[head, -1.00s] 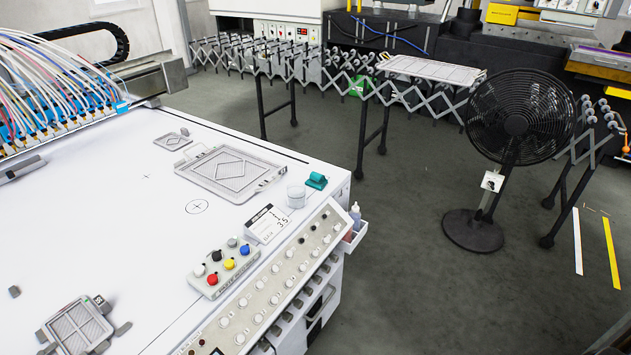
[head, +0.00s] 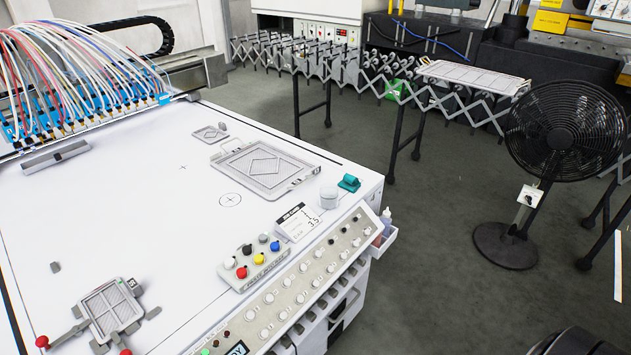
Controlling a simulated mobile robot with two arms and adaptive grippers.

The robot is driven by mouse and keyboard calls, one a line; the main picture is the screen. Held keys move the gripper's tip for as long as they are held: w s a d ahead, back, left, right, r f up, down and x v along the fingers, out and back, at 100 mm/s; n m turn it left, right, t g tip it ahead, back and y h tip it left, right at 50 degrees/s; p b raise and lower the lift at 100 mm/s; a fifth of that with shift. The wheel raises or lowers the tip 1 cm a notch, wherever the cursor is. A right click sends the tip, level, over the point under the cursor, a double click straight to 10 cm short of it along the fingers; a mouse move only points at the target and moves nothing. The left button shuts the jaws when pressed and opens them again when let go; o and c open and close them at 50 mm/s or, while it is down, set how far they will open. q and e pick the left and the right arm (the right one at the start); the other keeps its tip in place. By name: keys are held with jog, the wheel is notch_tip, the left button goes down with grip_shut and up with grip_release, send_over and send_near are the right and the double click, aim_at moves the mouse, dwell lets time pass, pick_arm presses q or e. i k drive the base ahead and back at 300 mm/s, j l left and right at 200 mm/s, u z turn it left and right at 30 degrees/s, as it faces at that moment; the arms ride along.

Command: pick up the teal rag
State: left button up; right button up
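The teal rag (head: 349,183) lies folded or bunched on the white machine table (head: 150,230), near its right corner. It sits just right of a small clear round container (head: 329,197). Neither of my grippers can be made out in the head view. A dark rounded shape is cut off at the bottom right edge, and I cannot tell what it is.
A card (head: 298,222), a box of coloured knobs (head: 254,262) and a control panel (head: 290,298) are in front. A black fan (head: 566,130) stands on the floor right. Grey floor between is clear.

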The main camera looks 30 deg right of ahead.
aim_at(351, 183)
jog(key=l+u, duration=0.45)
jog(key=l, duration=0.15)
jog(key=l+u, duration=0.45)
jog(key=l, duration=0.15)
